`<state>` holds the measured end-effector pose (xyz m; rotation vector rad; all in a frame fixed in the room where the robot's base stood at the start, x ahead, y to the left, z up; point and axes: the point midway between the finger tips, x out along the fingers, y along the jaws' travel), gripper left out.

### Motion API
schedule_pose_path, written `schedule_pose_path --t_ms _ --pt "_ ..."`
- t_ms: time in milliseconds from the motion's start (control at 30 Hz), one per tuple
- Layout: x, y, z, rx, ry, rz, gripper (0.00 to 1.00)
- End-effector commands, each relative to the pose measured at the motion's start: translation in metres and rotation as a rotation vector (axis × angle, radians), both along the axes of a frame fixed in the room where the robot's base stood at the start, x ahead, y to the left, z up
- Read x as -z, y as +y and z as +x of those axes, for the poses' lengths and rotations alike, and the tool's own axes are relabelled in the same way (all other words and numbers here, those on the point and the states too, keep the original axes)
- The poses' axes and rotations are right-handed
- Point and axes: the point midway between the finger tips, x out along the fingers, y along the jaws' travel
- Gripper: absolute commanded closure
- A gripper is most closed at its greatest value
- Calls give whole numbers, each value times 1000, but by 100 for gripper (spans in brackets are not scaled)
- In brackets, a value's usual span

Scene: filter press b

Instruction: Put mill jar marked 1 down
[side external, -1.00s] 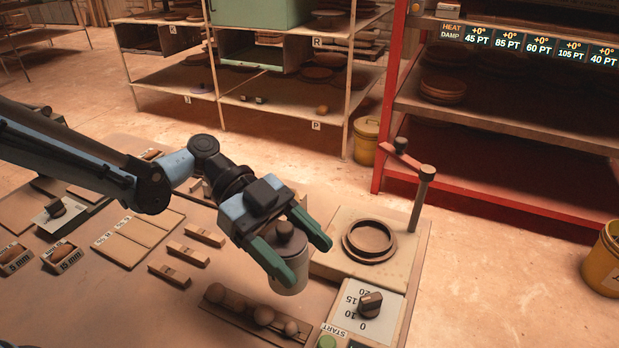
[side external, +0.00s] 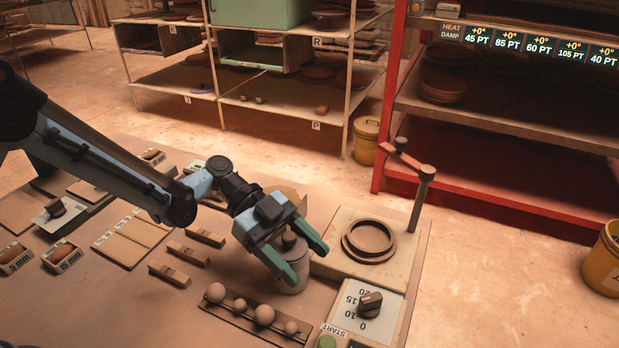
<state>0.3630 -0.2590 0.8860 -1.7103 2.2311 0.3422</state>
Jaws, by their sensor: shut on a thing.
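The mill jar (side external: 294,277) is a pale cylinder with a dark knobbed lid. My gripper (side external: 305,264) has its green fingers on either side of the jar and is shut on it. The jar is upright and hangs over or stands on the bench (side external: 146,310) just left of the round-ringed station; I cannot tell whether its base touches the bench. No number mark on the jar can be read, and the fingers hide part of its sides.
The station with a dark ring (side external: 369,241) and an upright post (side external: 421,200) stands close at right. A dial panel (side external: 369,303) is in front right. A rack of several balls (side external: 254,317) lies just in front. Wooden blocks (side external: 187,253) lie left.

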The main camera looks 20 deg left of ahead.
Motion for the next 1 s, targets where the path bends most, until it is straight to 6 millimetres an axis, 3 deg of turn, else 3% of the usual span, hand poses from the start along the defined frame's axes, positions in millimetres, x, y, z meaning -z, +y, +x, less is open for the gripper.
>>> schedule_pose_path --t_ms 267,300,433,800,1000 --pt "2 0 0 0 1 -2 100" --pt "2 0 0 0 0 0 29" --pt "2 0 0 0 0 0 9" --pt "-1 0 0 0 0 0 8" --pt "-12 27 8 -4 0 0 8"
